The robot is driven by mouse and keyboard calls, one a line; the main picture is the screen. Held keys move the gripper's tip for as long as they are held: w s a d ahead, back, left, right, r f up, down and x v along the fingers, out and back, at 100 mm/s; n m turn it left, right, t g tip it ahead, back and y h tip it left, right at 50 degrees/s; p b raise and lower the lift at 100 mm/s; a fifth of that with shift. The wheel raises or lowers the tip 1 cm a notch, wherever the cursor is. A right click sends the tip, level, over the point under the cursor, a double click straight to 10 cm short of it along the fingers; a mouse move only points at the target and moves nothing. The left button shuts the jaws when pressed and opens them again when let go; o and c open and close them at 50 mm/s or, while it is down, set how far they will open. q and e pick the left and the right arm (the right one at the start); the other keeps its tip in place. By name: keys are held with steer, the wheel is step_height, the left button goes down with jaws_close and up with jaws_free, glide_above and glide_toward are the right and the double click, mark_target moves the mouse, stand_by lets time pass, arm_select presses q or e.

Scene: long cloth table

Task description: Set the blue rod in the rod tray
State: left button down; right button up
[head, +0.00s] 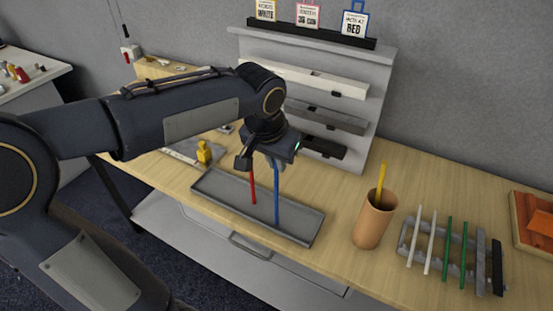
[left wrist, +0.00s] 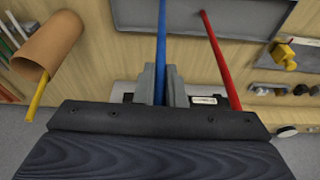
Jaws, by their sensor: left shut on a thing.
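The blue rod (head: 276,195) hangs nearly upright from my left gripper (head: 274,163), which is shut on it. In the left wrist view the blue rod (left wrist: 162,40) runs between the two grey fingers (left wrist: 162,82). Its lower end is over or at the floor of the long grey tray (head: 222,189); I cannot tell if it touches. A red rod (head: 252,184) stands steeply beside it, its low end at the tray; it also shows in the left wrist view (left wrist: 217,55). My gripper hides its upper end in the head view. My right gripper is not in view.
A brown cup (head: 373,222) with a yellow rod (head: 381,180) stands right of the tray. Further right is a grey rack (head: 408,233) with several white, green and dark rods. A stepped shelf (head: 380,110) rises behind. A yellow object (head: 204,153) sits left behind the tray.

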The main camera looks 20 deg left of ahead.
arm_select(q)
steer(key=shift+f, duration=0.1)
steer(key=c, duration=2)
jaws_free()
steer(key=shift+f, duration=0.1)
steer(key=o, duration=0.5)
steer(key=v, duration=1.2)
steer(key=s+f+n+t+h, duration=0.2)
steer(key=s+f+n+h, duration=0.1)
steer(key=s+f, duration=1.2)
steer(key=shift+s+f, duration=0.25)
steer(key=shift+f, duration=0.45)
